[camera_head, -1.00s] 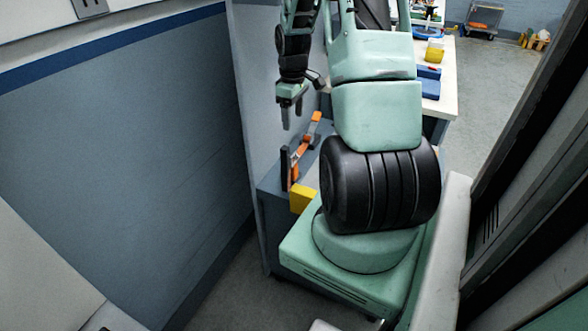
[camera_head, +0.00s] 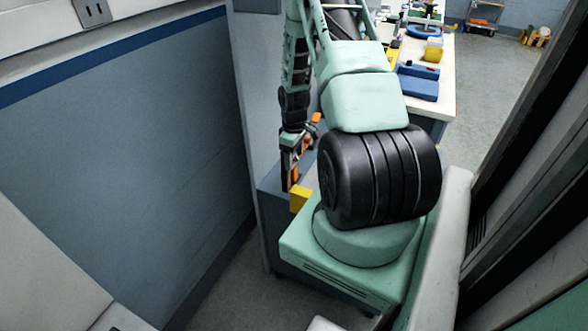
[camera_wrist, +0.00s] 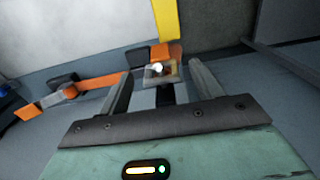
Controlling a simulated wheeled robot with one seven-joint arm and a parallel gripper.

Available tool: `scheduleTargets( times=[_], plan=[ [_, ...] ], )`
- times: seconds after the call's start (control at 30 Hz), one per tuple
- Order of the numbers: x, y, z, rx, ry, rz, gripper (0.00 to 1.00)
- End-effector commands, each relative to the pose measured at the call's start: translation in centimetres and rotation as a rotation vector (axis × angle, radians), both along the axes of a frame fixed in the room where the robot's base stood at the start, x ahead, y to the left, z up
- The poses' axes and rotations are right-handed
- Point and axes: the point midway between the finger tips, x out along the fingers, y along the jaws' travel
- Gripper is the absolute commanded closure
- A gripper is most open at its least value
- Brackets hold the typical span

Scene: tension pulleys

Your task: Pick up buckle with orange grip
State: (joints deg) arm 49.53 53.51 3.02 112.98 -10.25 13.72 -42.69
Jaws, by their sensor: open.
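In the wrist view, a buckle with an orange grip (camera_wrist: 170,51) lies ahead, between the lines of the fingers of my gripper (camera_wrist: 160,76). Its body is metallic, with a bright glint, and a dark part lies beside the orange. My fingers are open, one on each side of it; I cannot tell whether they touch it. A second orange piece (camera_wrist: 98,83) with a grey clasp and dark parts lies to the left. In the head view my gripper (camera_head: 290,160) is low over the blue-grey cabinet top, partly hiding the orange parts (camera_head: 294,172).
A yellow block (camera_head: 299,199) sits on the cabinet (camera_head: 268,190) near its front edge and also shows in the wrist view (camera_wrist: 165,18). A wall panel (camera_head: 243,90) stands close on the left. A white table (camera_head: 448,85) with blue items is behind my arm.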

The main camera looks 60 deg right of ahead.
Motion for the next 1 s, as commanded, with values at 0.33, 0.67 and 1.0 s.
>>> scheduleTargets(
  times=[0.33, 0.67, 1.0],
  plan=[
    [-0.1, 0.1, -3.4, 0.001, 0.001, 0.0, 0.35],
    [-0.1, 0.1, -3.6, 0.0, 0.0, -0.001, 0.6],
    [-0.1, 0.1, -3.5, 0.0, 0.0, -0.001, 0.83]
  ],
)
